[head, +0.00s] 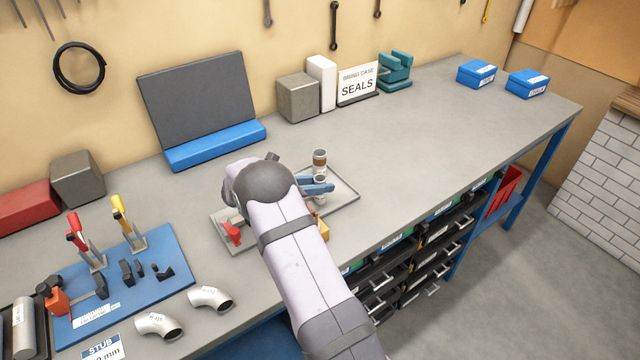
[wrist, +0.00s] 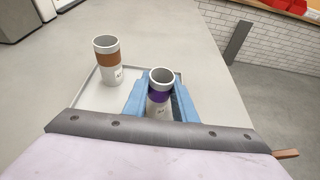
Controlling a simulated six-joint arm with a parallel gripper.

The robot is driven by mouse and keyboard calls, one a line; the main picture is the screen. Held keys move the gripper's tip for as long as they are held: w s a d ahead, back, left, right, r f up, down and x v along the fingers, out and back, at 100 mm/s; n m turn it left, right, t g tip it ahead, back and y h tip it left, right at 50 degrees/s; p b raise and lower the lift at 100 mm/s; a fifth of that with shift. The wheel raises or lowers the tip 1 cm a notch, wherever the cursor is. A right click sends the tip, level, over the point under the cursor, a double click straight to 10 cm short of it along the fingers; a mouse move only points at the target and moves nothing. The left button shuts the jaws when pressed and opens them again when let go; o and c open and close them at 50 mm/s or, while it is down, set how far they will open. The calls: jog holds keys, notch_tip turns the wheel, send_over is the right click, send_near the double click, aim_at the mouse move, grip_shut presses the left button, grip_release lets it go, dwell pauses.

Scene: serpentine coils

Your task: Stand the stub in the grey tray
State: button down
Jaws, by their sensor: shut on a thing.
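My gripper (head: 318,187) is over the grey tray (head: 346,198) on the bench. In the wrist view its blue jaws (wrist: 160,97) are shut on a short metal stub with a purple band (wrist: 160,80). This stub is about upright, open end up; its lower end is hidden by the jaws, so I cannot tell whether it touches the tray floor. A second stub, with a brown band (wrist: 106,58), stands upright in the tray to the left of the held one. In the head view the brown-banded stub (head: 320,160) is just behind the jaws. My arm hides part of the tray.
A red clamp-like part (head: 232,233) is at the tray's left end, a yellow part (head: 323,229) at its front. A blue board with tools (head: 125,285) and two pipe elbows (head: 211,299) lie left. A sloped dark panel (head: 200,100) stands behind.

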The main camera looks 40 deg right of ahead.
jog(key=c, duration=1.5)
grip_release()
jog(key=shift+o, duration=0.2)
jog(key=shift+r, duration=0.2)
jog(key=shift+a, duration=0.3)
jog(key=b+v, duration=0.3)
jog(key=v, duration=0.8)
jog(key=shift+a, duration=0.25)
